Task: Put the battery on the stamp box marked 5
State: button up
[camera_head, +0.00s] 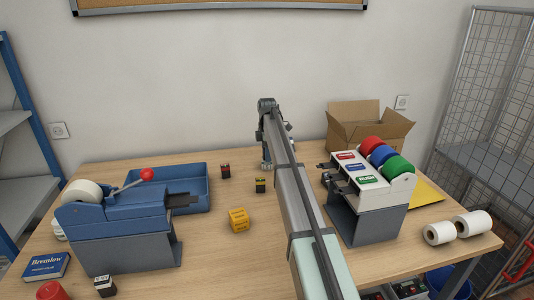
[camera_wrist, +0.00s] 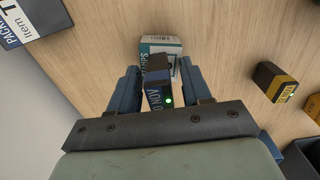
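In the wrist view a small dark blue and white battery (camera_wrist: 158,98) marked NOVA sits between the two blue fingers of my gripper (camera_wrist: 159,75). In the head view my gripper (camera_head: 266,162) is low at the back of the table, mostly behind my arm, and the held battery cannot be made out.
A yellow and black battery (camera_wrist: 279,82) stands right of my gripper; a red and black one (camera_head: 225,171) stands left. A dark packet box (camera_wrist: 35,20) is at upper left. A blue tray (camera_head: 190,188), a yellow cube (camera_head: 239,220) and a label dispenser (camera_head: 365,215) flank my arm.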

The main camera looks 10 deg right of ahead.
jog(key=shift+o, duration=0.2)
jog(key=shift+r, duration=0.1)
notch_tip(320, 180, up, 12)
jog(key=shift+r, duration=0.1)
dwell(0.5)
